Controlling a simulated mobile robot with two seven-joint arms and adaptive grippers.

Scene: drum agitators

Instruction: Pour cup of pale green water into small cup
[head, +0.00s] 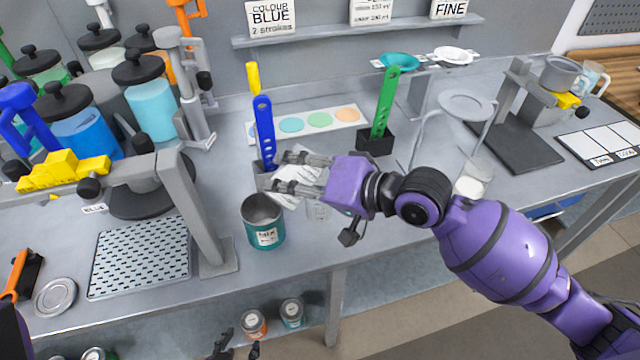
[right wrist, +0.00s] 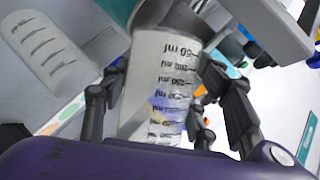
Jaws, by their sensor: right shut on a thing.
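My right gripper (head: 285,172) is shut on a clear measuring cup (right wrist: 160,85) with ml marks, beside the teal MIX can (head: 265,225). In the right wrist view the cup sits between the fingers, its upper end close to the teal can (right wrist: 118,10). No pale green water can be made out in it. A second clear measuring cup (head: 318,210) stands beneath the right gripper and shows in the right wrist view (right wrist: 45,48). My left gripper (head: 238,347) is low at the bottom edge, its dark fingers apart and empty.
Blue (head: 265,130) and green (head: 385,105) upright strips stand behind the right gripper. A perforated tray (head: 140,258) and round lid (head: 55,297) lie at left, below lidded jars. A grey stand (head: 515,125) is at right. The front bench right of the can is mostly clear.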

